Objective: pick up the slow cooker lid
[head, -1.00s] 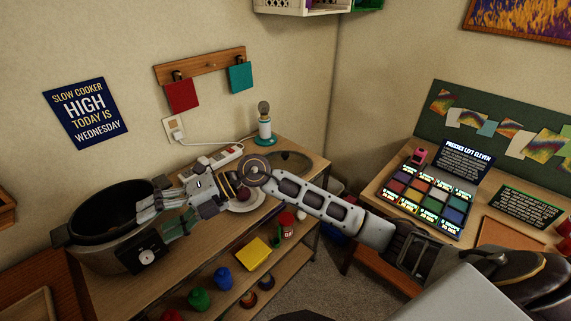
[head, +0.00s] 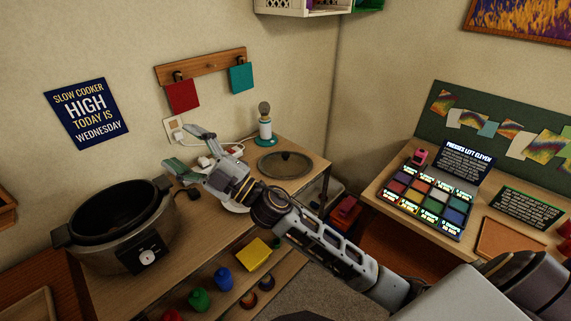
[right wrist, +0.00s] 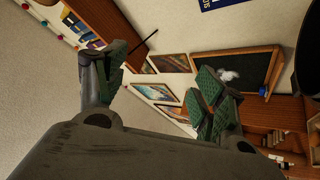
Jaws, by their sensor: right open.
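The slow cooker lid (head: 285,164) is a dark round glass lid with a knob. It lies flat on the wooden table, right of my right gripper and apart from it. The slow cooker (head: 150,240), black and lidless, stands at the table's left. My right gripper (head: 178,152) is open and empty, raised above the table between the cooker and the lid, with its fingers pointing left. Its green-padded fingers also show spread in the right wrist view (right wrist: 155,95), with nothing between them. My left gripper is not in view.
A lamp (head: 265,125) stands behind the lid. A shelf below holds a yellow block (head: 257,251) and colored jars. A second desk (head: 385,190) stands at right.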

